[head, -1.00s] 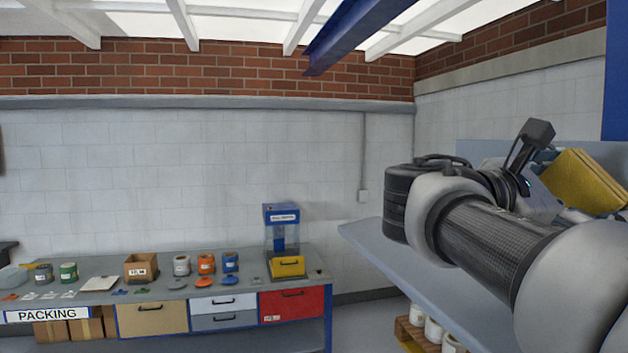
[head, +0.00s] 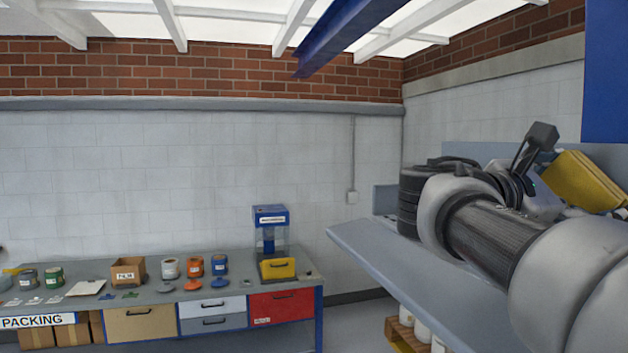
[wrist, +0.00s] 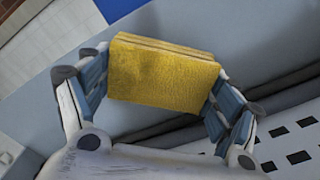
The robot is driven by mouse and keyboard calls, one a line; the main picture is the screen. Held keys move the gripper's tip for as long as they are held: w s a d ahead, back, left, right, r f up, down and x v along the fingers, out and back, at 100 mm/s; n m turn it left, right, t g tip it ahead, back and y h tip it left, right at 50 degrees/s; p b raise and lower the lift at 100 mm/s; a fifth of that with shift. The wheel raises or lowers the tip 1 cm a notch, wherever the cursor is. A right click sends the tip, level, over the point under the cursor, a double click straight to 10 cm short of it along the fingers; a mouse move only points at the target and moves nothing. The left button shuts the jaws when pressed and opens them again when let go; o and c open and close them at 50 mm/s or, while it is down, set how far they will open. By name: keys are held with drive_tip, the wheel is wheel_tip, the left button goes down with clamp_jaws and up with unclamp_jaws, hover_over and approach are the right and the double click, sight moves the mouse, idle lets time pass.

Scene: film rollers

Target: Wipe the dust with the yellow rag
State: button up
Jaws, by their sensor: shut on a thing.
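The yellow rag (wrist: 163,75) is a folded, thick block held between the two fingers of my gripper (wrist: 155,85) in the wrist view. The fingers press on its left and right ends. In the head view the yellow rag (head: 586,182) shows at the right, beyond my arm, which hides most of my gripper. Behind the rag in the wrist view is a grey-blue surface with a dark groove or roller-like band. I cannot make out any dust in either view.
A light blue-grey bench or machine top (head: 370,254) runs under my arm. A packing table (head: 225,292) at the left holds several cans, a cardboard box (head: 128,270) and a blue device (head: 270,230). White cans on a pallet (head: 402,333) stand below the bench.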

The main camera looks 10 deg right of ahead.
sight(601, 195)
drive_tip(key=shift+w+d, duration=0.1)
drive_tip(key=shift+d, duration=0.9)
drive_tip(key=shift+s+b, duration=0.5)
drive_tip(key=shift+s, duration=1.5)
drive_tip(key=shift+d, duration=0.2)
drive_tip(key=shift+w, duration=0.1)
drive_tip(key=shift+w+a+p, duration=0.15)
drive_tip(key=shift+w+p, duration=0.65)
drive_tip(key=shift+w, duration=1.1)
drive_tip(key=shift+a, duration=0.15)
